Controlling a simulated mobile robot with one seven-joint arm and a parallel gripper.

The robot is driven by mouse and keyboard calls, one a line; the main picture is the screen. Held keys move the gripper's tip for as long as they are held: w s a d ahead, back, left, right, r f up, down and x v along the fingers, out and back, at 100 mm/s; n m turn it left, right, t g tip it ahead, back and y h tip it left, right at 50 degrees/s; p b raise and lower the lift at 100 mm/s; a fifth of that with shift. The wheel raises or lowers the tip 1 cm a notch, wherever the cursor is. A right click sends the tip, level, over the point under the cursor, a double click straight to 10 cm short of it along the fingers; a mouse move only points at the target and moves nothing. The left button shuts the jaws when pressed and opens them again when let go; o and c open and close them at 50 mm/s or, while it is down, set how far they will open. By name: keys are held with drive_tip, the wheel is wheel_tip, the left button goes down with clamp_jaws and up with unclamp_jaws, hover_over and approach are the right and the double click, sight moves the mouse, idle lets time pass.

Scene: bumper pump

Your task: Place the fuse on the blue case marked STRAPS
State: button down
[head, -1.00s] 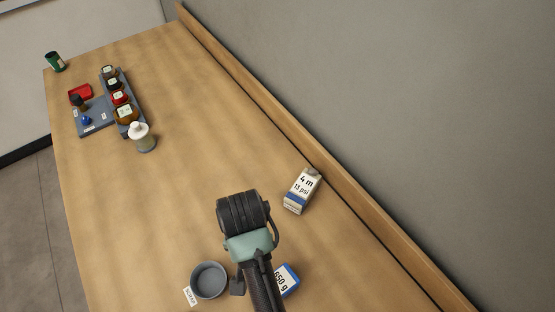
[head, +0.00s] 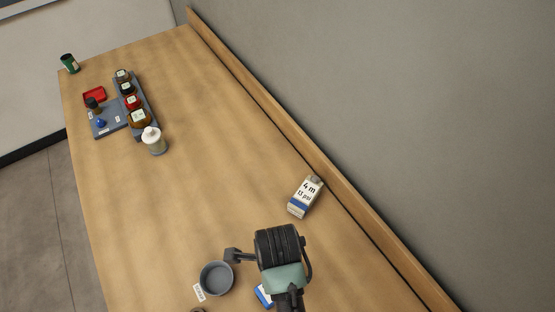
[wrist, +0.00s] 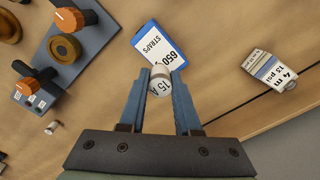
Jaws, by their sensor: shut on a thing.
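The fuse (wrist: 160,88) is a pale cylinder marked 15 A. My gripper (wrist: 161,76) is shut on it, with a blue finger on each side. The case marked STRAPS (wrist: 158,50) is a blue and white box, also reading 650, just beyond the fingertips in the wrist view. The fuse overlaps the case's near edge in the picture; I cannot tell the height between them. In the head view only a blue and white corner of the case (head: 262,296) shows beside my wrist; the fuse and fingers are hidden there.
A white and blue box marked 4 m, 13 psi (head: 304,197) stands near the wall ledge. A grey round bowl (head: 217,279) is left of my wrist. A grey panel with orange knobs (wrist: 60,50) lies left in the wrist view. A white-capped jar (head: 154,141) stands farther off.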

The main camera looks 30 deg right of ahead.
drive_tip(key=shift+f+p, duration=0.35)
drive_tip(key=shift+f, duration=3.1)
drive_tip(key=shift+f, duration=0.1)
drive_tip(key=c, duration=0.6)
unclamp_jaws()
